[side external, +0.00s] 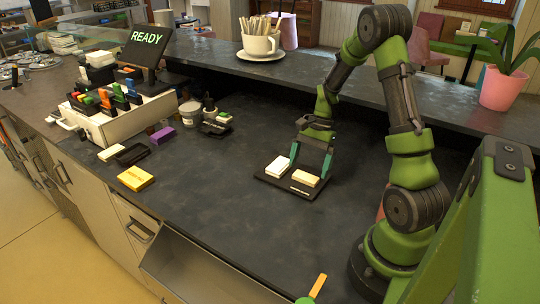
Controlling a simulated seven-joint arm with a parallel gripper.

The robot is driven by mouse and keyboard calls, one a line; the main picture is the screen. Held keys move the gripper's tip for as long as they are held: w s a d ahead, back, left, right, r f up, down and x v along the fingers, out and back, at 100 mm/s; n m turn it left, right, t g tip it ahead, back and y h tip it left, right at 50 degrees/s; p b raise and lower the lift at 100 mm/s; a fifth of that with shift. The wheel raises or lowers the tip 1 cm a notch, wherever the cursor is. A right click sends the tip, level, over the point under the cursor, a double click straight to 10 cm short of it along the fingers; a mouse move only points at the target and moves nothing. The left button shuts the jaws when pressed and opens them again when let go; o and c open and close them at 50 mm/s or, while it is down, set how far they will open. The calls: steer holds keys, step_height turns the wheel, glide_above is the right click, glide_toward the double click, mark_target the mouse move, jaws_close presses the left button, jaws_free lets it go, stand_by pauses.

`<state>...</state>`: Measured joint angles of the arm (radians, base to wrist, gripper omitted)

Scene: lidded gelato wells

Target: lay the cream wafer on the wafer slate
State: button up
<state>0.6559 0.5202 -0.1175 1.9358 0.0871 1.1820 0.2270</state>
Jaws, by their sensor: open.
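The wafer slate (268,181) is a small dark board lying flat on the dark counter. Two light blocks lie on it side by side: a whiter one (279,165) on the left, and the cream wafer (305,178), slightly yellower, on the right near the front edge. My gripper (309,172) points down over the slate. Its two teal fingers are apart, one on each side of the cream wafer and low beside it. Whether the fingers touch the wafer cannot be told.
A white bin of lidded wells (118,126) stands left, beneath a screen reading READY (145,42). A yellow block (136,179), a pale block (111,153), a purple block (163,135) and tubs (191,113) lie nearby. The counter between these and the slate is clear.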

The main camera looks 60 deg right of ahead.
steer(key=v, duration=1.4)
steer(key=shift+r, duration=0.4)
steer(key=shift+d, duration=0.15)
steer(key=s+a+r+n+t+h, duration=0.1)
steer(key=a+n, duration=0.6)
steer(key=a, duration=0.7)
steer(key=s+a+r+n+t+h, duration=0.1)
steer(key=s+a+r+n+t, duration=0.3)
steer(key=a, duration=1)
step_height(320, 180, up, 2)
steer(key=n+t, duration=0.2)
steer(key=n, duration=0.1)
steer(key=shift+s+a+r+h, duration=0.15)
steer(key=shift+s+a+h, duration=0.05)
steer(key=shift+a+h, duration=0.1)
